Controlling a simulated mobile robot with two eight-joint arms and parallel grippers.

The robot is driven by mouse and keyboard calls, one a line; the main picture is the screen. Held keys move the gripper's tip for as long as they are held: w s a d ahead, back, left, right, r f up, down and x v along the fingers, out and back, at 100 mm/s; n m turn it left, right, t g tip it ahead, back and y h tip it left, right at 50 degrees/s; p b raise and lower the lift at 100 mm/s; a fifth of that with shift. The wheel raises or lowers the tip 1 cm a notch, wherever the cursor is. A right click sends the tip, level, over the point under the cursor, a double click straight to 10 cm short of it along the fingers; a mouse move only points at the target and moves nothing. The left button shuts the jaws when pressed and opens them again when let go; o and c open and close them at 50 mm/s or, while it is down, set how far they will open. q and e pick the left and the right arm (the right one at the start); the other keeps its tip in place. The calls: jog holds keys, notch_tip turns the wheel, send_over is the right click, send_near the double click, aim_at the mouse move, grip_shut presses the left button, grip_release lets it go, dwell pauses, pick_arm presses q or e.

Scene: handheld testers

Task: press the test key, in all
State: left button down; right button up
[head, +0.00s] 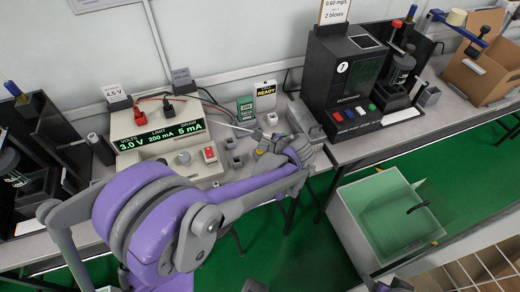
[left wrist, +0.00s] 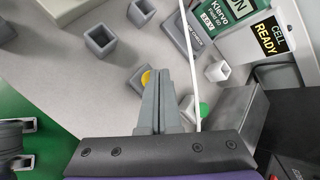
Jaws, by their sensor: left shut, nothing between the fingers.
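A green handheld tester (head: 245,108) with a lit ON screen stands at the back of the bench. It also shows at the top of the left wrist view (left wrist: 210,14). My left gripper (left wrist: 158,72) is shut and empty, with its fingertips pointing toward the bench. A yellow button (left wrist: 146,77) on a grey block shows beside the fingertips, partly hidden by them. I cannot tell if they touch. A green button (left wrist: 204,109) shows right of the fingers. I cannot tell which is the test key. My right gripper does not show.
A power supply (head: 160,135) sits to the left, and a black machine (head: 345,85) to the right. Small grey holders (left wrist: 100,41) stand around the gripper. A thin white rod (left wrist: 190,55) passes close to the fingers.

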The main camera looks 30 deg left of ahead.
pick_arm(q)
jog(key=shift+f, duration=0.25)
dwell(0.4)
jog(key=shift+r+p, duration=0.5)
jog(key=shift+r, duration=0.4)
jog(key=shift+r, duration=0.15)
notch_tip(320, 180, up, 5)
jog(key=p, duration=0.3)
jog(key=shift+p, duration=0.3)
jog(key=shift+s+f, duration=0.1)
jog(key=shift+f, duration=0.1)
